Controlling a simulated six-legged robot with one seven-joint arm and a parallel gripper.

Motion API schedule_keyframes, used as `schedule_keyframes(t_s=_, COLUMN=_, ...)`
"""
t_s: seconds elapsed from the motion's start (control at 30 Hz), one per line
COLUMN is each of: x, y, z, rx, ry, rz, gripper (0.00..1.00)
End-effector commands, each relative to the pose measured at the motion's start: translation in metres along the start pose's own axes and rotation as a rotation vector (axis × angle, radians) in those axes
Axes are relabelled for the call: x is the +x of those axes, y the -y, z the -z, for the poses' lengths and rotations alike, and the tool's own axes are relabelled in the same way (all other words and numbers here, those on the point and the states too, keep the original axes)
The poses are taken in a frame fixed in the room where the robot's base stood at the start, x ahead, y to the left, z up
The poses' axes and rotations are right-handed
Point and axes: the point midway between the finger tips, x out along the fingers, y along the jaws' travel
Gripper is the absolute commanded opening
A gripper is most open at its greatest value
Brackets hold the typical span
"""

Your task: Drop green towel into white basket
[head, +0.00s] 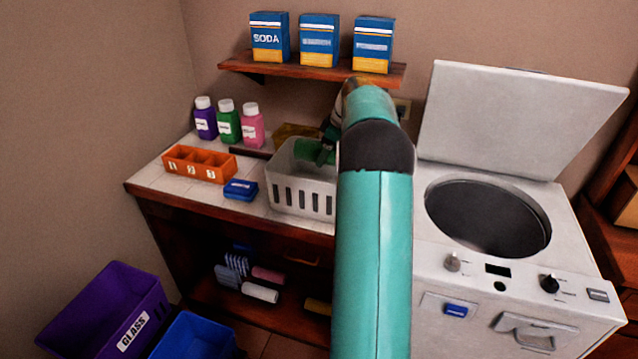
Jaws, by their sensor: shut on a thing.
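The white basket (303,197) stands on the tiled counter, with slots in its front side. The green towel (312,151) shows as a dark green patch at the basket's opening, by its back right part. My gripper (329,142) is shut on the towel at the basket's opening. My teal arm hides the basket's right end and much of the gripper. I cannot tell whether the towel touches the basket's inside.
An orange compartment tray (200,164) and a small blue box (241,189) sit left of the basket. Three bottles (228,122) stand behind them. A shelf (300,69) with soda boxes hangs above. An open-lidded washer (490,220) stands at right.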

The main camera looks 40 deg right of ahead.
Motion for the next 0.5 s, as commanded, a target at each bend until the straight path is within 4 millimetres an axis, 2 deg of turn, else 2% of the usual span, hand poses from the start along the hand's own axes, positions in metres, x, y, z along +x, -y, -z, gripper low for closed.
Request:
schedule_keyframes(t_s=0.2, x=0.0116, y=-0.0018, z=-0.0046, rx=0.001, ry=0.0, rz=-0.002, gripper=0.33)
schedule_keyframes(t_s=0.43, x=0.0123, y=-0.0034, z=-0.0041, rx=0.001, ry=0.0, rz=-0.002, gripper=0.33)
schedule_keyframes(t_s=0.47, x=0.0123, y=-0.0038, z=-0.0039, rx=0.001, ry=0.0, rz=-0.002, gripper=0.62)
schedule_keyframes(t_s=0.5, x=0.0122, y=-0.0041, z=-0.0038, rx=0.0, ry=0.0, rz=-0.002, gripper=0.7)
